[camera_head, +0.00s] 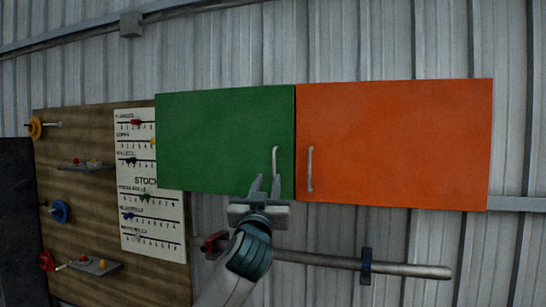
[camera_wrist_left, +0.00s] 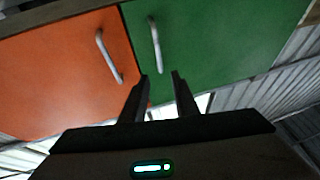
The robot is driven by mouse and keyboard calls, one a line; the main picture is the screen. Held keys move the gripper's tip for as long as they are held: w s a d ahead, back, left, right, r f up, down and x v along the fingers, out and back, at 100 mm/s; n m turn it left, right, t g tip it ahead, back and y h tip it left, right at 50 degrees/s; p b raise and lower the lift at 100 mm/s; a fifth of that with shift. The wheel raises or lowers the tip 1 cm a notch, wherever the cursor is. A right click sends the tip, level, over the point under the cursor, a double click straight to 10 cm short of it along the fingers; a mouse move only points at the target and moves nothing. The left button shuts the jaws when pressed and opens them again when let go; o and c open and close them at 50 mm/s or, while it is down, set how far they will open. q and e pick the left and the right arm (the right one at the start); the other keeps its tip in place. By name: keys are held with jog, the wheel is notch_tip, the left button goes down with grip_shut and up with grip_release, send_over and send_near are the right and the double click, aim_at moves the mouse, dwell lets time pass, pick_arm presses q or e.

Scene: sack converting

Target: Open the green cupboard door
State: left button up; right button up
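The green cupboard door (camera_head: 215,135) is shut, mounted on the wall left of an orange door. It has a vertical metal handle (camera_head: 275,161) near its lower right edge. In the left wrist view the green door (camera_wrist_left: 215,45) is at the right, with its handle (camera_wrist_left: 156,46) beyond my fingers. My left gripper (camera_head: 265,184) is just below the green handle, with its fingers spread and nothing between them. In the left wrist view the gripper (camera_wrist_left: 160,78) is also open, and a gap shows between its fingertips and the handle. My right gripper is in neither view.
The orange door (camera_head: 400,140) with its own handle (camera_head: 310,169) is shut close beside the green one. A metal rail (camera_head: 330,260) runs below the cupboards. A wooden board (camera_head: 85,205) with a stock chart (camera_head: 150,215) hangs at the left.

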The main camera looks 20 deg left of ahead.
aim_at(274, 160)
pick_arm(q)
jog(key=p+x, duration=0.5)
jog(key=x, duration=0.6)
grip_shut()
